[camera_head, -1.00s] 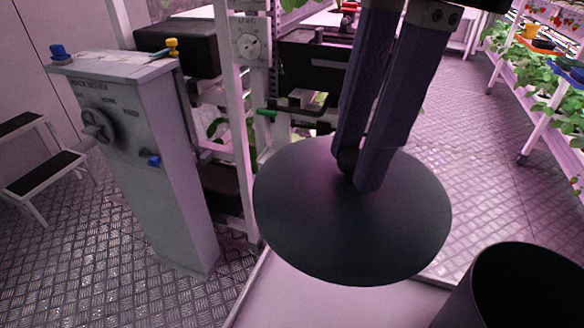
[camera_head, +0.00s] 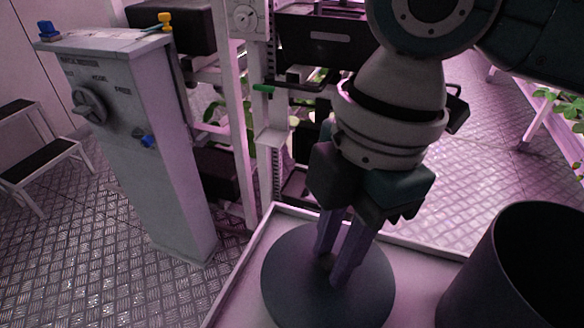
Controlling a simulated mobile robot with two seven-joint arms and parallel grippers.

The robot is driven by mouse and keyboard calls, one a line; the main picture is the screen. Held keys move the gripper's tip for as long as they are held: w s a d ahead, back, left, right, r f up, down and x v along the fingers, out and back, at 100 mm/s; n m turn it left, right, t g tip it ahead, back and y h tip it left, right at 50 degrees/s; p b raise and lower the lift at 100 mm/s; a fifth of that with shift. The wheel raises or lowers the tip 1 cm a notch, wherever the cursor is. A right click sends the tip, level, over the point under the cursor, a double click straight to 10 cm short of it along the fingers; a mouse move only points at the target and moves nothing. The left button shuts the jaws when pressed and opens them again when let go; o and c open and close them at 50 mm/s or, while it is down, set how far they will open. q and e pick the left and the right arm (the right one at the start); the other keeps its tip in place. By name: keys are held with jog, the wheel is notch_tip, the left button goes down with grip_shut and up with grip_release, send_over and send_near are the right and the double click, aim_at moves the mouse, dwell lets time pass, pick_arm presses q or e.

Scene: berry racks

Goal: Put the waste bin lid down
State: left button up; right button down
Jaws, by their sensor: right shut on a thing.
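The waste bin lid (camera_head: 285,275) is a dark round disc at the bottom middle of the head view. My right gripper (camera_head: 338,268) points down at it with its fingers shut at the lid's middle. The handle between the fingertips is mostly hidden. The lid lies over the pale tray-like surface (camera_head: 240,290); I cannot tell whether it touches it. The waste bin (camera_head: 480,265) is a dark open cylinder at the lower right, apart from the lid. My left gripper is not in view.
A grey control cabinet (camera_head: 140,150) with knobs stands at the left. A white step stool (camera_head: 40,165) is beyond it. A white rack (camera_head: 245,130) with dark boxes and plants stands behind the lid. The pale surface has a raised rim.

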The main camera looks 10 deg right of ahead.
notch_tip(320, 180, down, 3)
jog(key=shift+f+b, duration=0.15)
jog(key=shift+b, duration=0.15)
jog(key=c, duration=0.7)
grip_release()
jog(key=shift+f, duration=0.1)
jog(key=r+p, duration=0.1)
jog(key=r, duration=0.3)
jog(key=d+r, duration=0.1)
jog(key=r, duration=0.3)
jog(key=r+p, duration=0.1)
jog(key=r, duration=0.3)
jog(key=shift+w+d+r+p, duration=0.1)
jog(key=shift+w+d+p, duration=0.05)
jog(key=shift+d+p, duration=0.2)
